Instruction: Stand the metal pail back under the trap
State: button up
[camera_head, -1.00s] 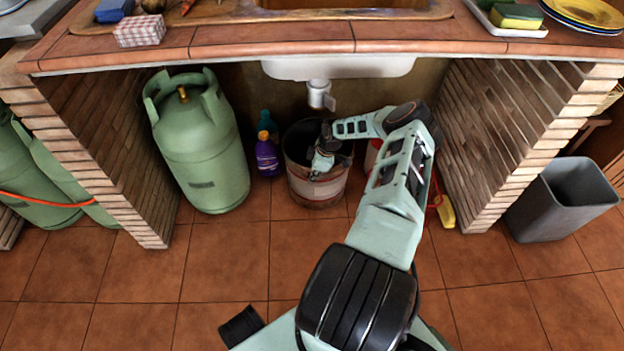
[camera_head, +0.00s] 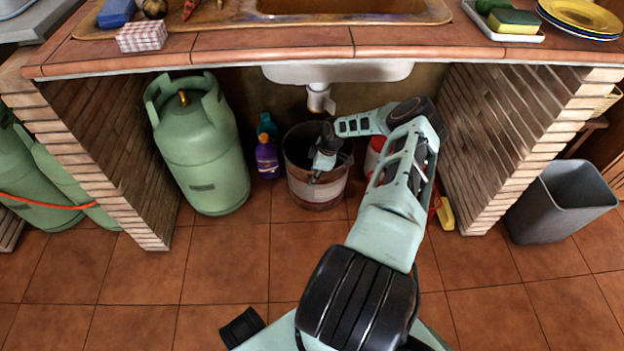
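The metal pail (camera_head: 318,195) stands upright on the tiled floor under the sink, with a rusty, worn outer wall. The white trap (camera_head: 318,99) hangs from the sink basin above the pail's back part, apart from it. My gripper (camera_head: 317,176) reaches in from the right and points down at the pail's near rim. A fingertip shows against the outside of the front wall. The fingers are small and dark here, so I cannot tell whether they are closed on the rim. My wrist hides part of the pail's opening and right rim.
A green gas cylinder (camera_head: 200,150) and purple (camera_head: 267,160) and teal (camera_head: 267,126) bottles stand left of the pail. A red-and-white container (camera_head: 374,155) is partly behind my arm. Brick walls (camera_head: 505,130) bound the bay.

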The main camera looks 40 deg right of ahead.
jog(key=p+v, duration=0.2)
jog(key=v, duration=0.8)
jog(key=shift+p, duration=0.4)
